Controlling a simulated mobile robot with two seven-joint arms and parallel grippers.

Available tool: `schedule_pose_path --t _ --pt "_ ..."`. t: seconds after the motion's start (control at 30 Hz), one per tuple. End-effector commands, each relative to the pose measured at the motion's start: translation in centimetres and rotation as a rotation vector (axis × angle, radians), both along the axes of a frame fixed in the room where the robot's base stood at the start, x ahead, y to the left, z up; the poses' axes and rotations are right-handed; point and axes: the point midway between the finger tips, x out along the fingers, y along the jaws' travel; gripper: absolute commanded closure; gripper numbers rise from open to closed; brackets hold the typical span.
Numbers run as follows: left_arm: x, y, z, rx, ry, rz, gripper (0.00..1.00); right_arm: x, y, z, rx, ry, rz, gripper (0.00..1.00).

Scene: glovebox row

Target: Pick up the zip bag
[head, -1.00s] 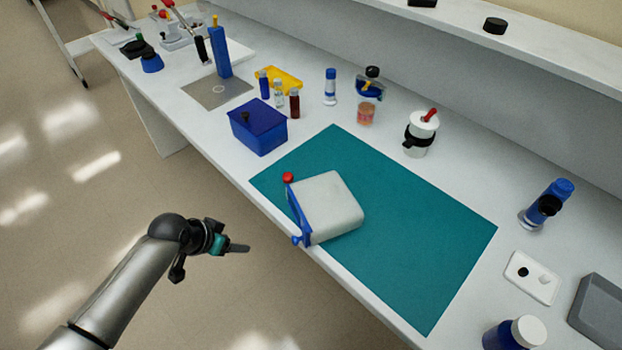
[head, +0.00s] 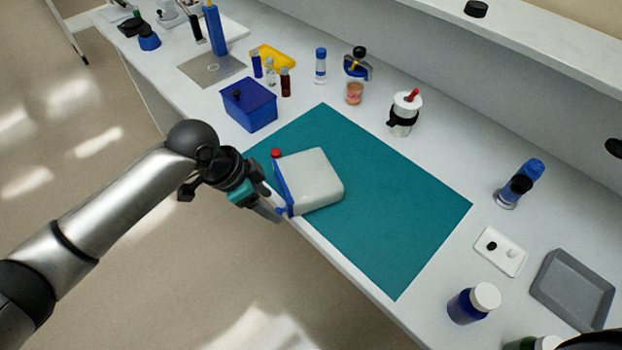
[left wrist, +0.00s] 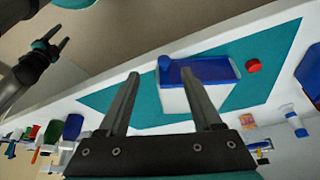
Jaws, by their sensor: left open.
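The zip bag is most likely the puffy grey-white pouch (head: 315,181) with a blue strip along one edge, lying on the teal mat (head: 400,225) near the table's front edge. It also shows in the left wrist view (left wrist: 226,97), blue strip facing up. My left gripper (head: 271,204) is open and empty, just off the table's front edge beside the blue strip. In the left wrist view one finger overlaps the pouch and the other is left of it. My right gripper (left wrist: 52,42) shows small at the left wrist view's top left; its jaw state is unclear.
A red round cap (head: 276,153) sits by the pouch's far-left corner. A blue box (head: 250,108) stands behind the mat's left corner. A white jar (head: 404,112) stands behind the mat. A grey tray (head: 572,285) is at right. Most of the mat is bare.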

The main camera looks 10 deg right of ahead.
Motion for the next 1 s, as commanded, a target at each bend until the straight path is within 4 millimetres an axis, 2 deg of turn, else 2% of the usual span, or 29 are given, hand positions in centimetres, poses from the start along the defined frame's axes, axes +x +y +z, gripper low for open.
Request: schedule_pose_path --t 0.1,0.27,0.6,0.87,1.0 --pt "0.2 -0.5 -1.1 0.0 -0.002 0.001 0.34 -0.2 -0.3 -0.3 -0.004 0.003 0.002 0.46" --pt "0.3 -1.0 -1.9 -0.002 -0.002 -0.001 0.34 -0.5 -0.5 -0.5 -0.007 0.008 0.002 0.46" --pt "1.1 -3.2 -5.6 0.0 -0.001 0.002 0.34 -0.6 -0.6 -1.4 -0.009 0.01 0.001 0.46" --pt "1.2 -3.3 -5.8 0.0 -0.003 0.0 0.34 -0.6 -0.6 -1.4 -0.009 0.01 0.001 0.46" --pt "1.2 -3.3 -5.8 0.0 -0.003 0.001 0.46 -0.6 -0.6 -1.4 -0.009 0.01 0.001 0.46"
